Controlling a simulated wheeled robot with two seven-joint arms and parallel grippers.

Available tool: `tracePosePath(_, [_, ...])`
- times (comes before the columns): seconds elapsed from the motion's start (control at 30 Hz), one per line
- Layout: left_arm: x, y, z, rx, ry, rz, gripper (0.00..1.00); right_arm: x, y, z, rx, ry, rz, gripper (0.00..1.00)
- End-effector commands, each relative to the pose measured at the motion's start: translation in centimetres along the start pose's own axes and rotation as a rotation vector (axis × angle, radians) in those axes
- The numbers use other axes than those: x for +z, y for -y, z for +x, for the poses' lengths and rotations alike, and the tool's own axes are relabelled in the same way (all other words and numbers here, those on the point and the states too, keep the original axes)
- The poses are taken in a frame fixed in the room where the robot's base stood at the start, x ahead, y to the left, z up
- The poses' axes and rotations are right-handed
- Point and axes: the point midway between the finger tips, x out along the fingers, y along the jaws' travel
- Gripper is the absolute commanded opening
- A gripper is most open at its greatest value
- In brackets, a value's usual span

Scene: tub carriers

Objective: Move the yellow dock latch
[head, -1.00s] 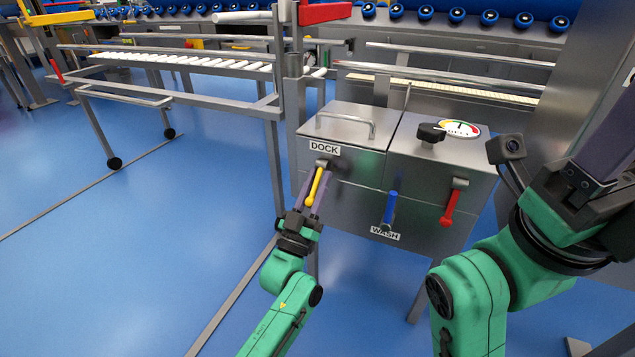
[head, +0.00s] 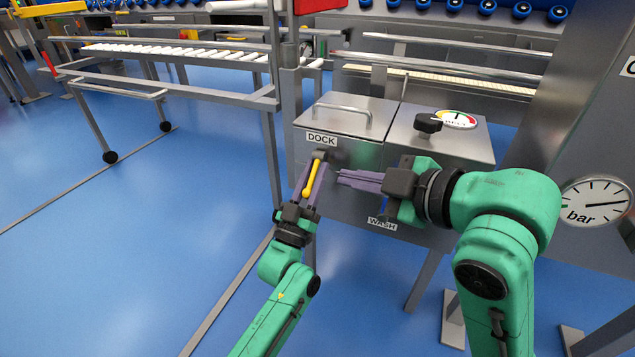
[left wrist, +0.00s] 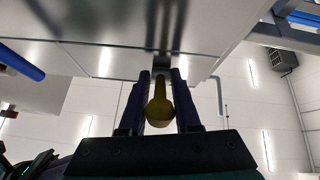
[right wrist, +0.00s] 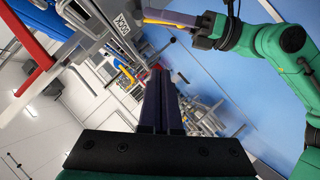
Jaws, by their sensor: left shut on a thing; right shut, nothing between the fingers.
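The yellow dock latch (head: 312,178) hangs down from its pivot under the DOCK label (head: 321,139) on the front of the steel cabinet. My left gripper (head: 311,188) is shut on the latch, with a finger on each side of it; the latch's rounded end (left wrist: 159,110) shows between the fingers in the left wrist view. My right gripper (head: 341,178) is shut and empty, pointing left, just right of the latch and apart from it. It also shows in the right wrist view (right wrist: 158,75).
The blue lever (head: 384,204) above the WASH label (head: 382,223) is mostly hidden by my right gripper. The cabinet top carries a bar handle (head: 343,108) and a black knob (head: 428,122) beside a gauge. A roller conveyor (head: 180,55) stands at the left. Blue floor is open at left.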

Motion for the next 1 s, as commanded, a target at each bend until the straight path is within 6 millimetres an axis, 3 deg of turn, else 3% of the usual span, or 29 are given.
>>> tracePosePath(0.23, [0.3,0.0,-0.2,0.0,0.006,-0.001,0.0,0.9,1.0,1.8,-0.049,0.045,-0.026,0.0])
tracePosePath(0.63, [0.2,0.0,-0.1,0.0,0.006,-0.001,0.0,1.2,1.4,10.4,-0.048,0.038,-0.017,0.0])
tracePosePath(0.8, [0.2,0.0,-0.1,0.0,0.006,-0.001,0.0,3.5,1.4,12.2,-0.046,0.039,-0.016,0.0])
tracePosePath(1.0, [0.2,0.0,-0.1,0.0,0.006,-0.001,0.0,4.1,1.4,12.8,-0.045,0.038,-0.018,0.0])
